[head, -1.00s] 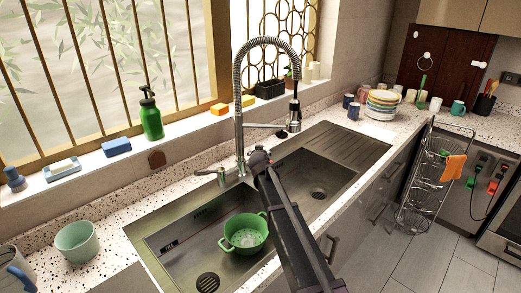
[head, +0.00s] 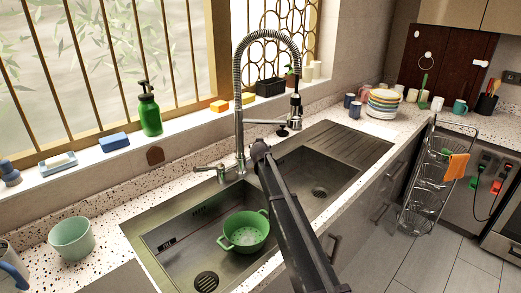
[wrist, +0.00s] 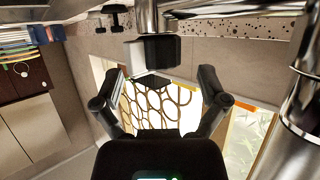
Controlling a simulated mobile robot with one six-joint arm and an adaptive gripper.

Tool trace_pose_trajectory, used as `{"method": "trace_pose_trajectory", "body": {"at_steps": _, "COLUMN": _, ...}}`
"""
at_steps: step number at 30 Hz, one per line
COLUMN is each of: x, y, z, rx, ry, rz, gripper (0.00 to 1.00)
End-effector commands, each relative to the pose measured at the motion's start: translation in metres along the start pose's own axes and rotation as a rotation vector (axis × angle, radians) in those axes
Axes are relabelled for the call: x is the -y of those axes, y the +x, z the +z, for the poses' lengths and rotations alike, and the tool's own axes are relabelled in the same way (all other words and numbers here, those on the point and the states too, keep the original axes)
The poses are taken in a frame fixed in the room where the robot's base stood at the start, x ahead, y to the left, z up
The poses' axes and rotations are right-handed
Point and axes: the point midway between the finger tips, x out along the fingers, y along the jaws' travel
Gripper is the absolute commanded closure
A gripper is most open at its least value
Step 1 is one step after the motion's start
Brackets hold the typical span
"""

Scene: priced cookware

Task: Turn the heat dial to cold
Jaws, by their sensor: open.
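I cannot make out a marked heat dial in either view. The chrome sink faucet (head: 240,140) stands behind the sink, with a small side lever (head: 207,168) left of its base. In the head view my arm hides most of my gripper, close to the faucet column. In the wrist view, which looks upside down, my gripper (wrist: 156,90) is open and empty. A dark grey block on a chrome stem (wrist: 152,52) lies ahead, between the fingertips in the picture; whether it is the dial I cannot tell. The faucet column (wrist: 300,90) is close at the right, apart from the fingers.
A green colander (head: 244,231) sits in the left sink basin. A green spray bottle (head: 150,112) and sponges line the window sill. A pale green bowl (head: 72,238) stands on the left counter; stacked plates (head: 384,100) stand at the back right. The right basin is clear.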

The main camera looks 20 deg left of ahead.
Motion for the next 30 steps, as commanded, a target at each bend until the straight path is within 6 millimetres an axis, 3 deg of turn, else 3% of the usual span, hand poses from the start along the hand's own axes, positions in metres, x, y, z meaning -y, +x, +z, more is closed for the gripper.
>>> {"method": "trace_pose_trajectory", "body": {"at_steps": 1, "x": 0.000, "y": 0.011, "z": 0.001, "rx": 0.000, "ry": 0.000, "rz": 0.000, "gripper": 0.07}}
{"method": "trace_pose_trajectory", "body": {"at_steps": 7, "x": 0.000, "y": 0.027, "z": 0.001, "rx": 0.000, "ry": -0.001, "rz": 0.000, "gripper": 0.07}}
{"method": "trace_pose_trajectory", "body": {"at_steps": 20, "x": -0.001, "y": 0.032, "z": 0.000, "rx": 0.000, "ry": 0.000, "rz": 0.001, "gripper": 0.07}}
{"method": "trace_pose_trajectory", "body": {"at_steps": 21, "x": -0.001, "y": 0.032, "z": 0.000, "rx": 0.000, "ry": 0.000, "rz": 0.001, "gripper": 0.10}}
{"method": "trace_pose_trajectory", "body": {"at_steps": 29, "x": -0.001, "y": 0.032, "z": 0.000, "rx": -0.001, "ry": 0.000, "rz": 0.001, "gripper": 0.87}}
{"method": "trace_pose_trajectory", "body": {"at_steps": 30, "x": -0.001, "y": 0.032, "z": 0.000, "rx": -0.001, "ry": 0.000, "rz": 0.000, "gripper": 0.88}}
